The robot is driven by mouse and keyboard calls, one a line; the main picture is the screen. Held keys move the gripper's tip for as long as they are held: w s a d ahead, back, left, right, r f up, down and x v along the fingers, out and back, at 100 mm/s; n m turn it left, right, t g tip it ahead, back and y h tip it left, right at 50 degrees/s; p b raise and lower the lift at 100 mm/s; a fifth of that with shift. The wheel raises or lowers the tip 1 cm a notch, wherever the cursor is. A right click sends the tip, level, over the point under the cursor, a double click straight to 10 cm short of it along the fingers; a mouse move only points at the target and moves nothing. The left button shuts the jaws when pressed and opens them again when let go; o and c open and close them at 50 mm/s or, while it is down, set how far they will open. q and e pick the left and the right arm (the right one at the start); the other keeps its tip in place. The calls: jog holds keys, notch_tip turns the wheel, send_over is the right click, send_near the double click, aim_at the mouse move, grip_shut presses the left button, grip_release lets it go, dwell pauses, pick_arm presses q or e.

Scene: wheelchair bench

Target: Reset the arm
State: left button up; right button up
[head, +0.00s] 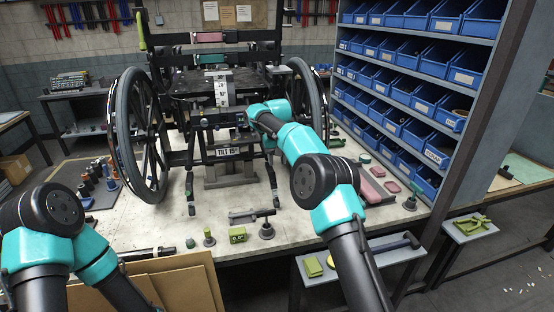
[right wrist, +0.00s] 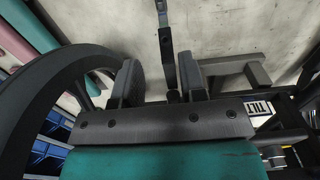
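The wheelchair (head: 215,85) stands upright on the bench, its wheels at either side and a "TILT 15°" label (head: 227,152) low on its front. My right arm reaches up to the chair's front, and my right gripper (head: 243,121) is beside the frame under the seat. In the right wrist view my right gripper (right wrist: 162,82) has its two dark fingers apart. A thin dark bar (right wrist: 165,45) shows in the gap, and I cannot tell whether it touches a finger. My left arm is at the lower left; its gripper is outside the view.
A rack of blue bins (head: 405,90) stands close to the right of my right arm. Small parts, including a green block (head: 238,235), lie along the bench front. Cardboard sheets (head: 175,285) stand before the bench near my left arm. Spools (head: 95,180) stand at the left.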

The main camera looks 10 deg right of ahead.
dwell(0.4)
jog(key=s+a+f+n+t+y, duration=0.1)
jog(key=s+a+f+n+y, duration=0.1)
jog(key=s+f, duration=0.4)
jog(key=s+a+f+n+t+y, duration=0.15)
jog(key=s+f, duration=0.25)
jog(key=s, duration=0.5)
jog(key=s+d+f+m+g, duration=0.1)
jog(key=s+d+f+m, duration=0.2)
jog(key=s+f, duration=1)
jog(key=s+d+f+m, duration=0.3)
jog(key=s+d+f, duration=0.5)
jog(key=s+f, duration=0.6)
jog(key=s, duration=0.4)
jog(key=shift+g, duration=0.35)
